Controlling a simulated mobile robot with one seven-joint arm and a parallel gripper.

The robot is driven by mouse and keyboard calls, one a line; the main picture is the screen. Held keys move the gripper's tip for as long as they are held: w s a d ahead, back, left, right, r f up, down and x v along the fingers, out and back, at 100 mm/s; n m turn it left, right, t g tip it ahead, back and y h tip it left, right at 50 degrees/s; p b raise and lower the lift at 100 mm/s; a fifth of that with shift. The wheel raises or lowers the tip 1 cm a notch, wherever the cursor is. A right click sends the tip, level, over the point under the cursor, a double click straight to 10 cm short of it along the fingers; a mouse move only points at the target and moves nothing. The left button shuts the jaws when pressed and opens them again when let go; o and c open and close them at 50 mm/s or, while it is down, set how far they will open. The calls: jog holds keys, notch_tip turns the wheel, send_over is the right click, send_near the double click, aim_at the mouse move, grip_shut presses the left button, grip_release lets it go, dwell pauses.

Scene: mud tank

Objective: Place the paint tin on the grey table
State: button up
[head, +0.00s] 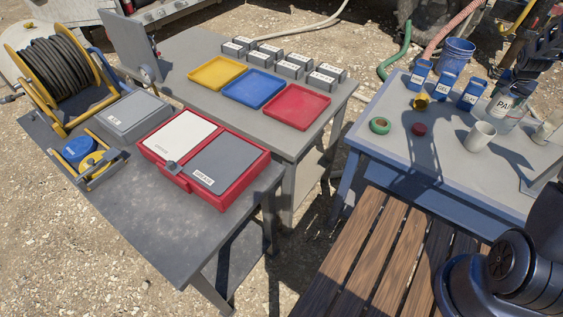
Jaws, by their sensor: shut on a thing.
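The paint tin (503,107), with a white label showing "PAI", is at the right of the head view, over or on the right-hand table with a pale grey top and blue frame (400,167). My gripper (517,88) comes down from the upper right and is shut on the tin near its top; its fingers are partly hidden. I cannot tell whether the tin's base touches the tabletop. A darker grey table (110,205) stands at the left, and another grey table (230,113) stands in the middle.
Near the tin are blue containers (447,83), a blue bucket (457,55), a pale mug (480,136), green tape (380,125) and a red lid (419,129). The middle table holds coloured trays (254,88) and grey blocks. The left table holds a red case (205,160) and hose reel; its front is clear.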

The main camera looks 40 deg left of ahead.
jog(key=s+a+n+y, duration=0.1)
jog(key=s+a+n, duration=0.35)
jog(key=a, duration=1.25)
jog(key=s+a+n+y, duration=0.25)
jog(key=s+a, duration=0.25)
jog(key=a, duration=1.2)
jog(key=s+a+r+n+g+y, duration=0.2)
jog(key=s+a+n, duration=0.6)
jog(key=s+a, duration=1.6)
jog(key=s+a+r+n+g, duration=0.25)
jog(key=s+a, duration=0.65)
jog(key=s, duration=0.5)
notch_tip(320, 180, up, 4)
jog(key=n+g+h, duration=0.2)
jog(key=n+g, duration=0.1)
jog(key=n, duration=0.9)
send_over(178, 233)
jog(key=shift+y, duration=0.25)
notch_tip(178, 233, down, 20)
jog(key=shift+r, duration=0.2)
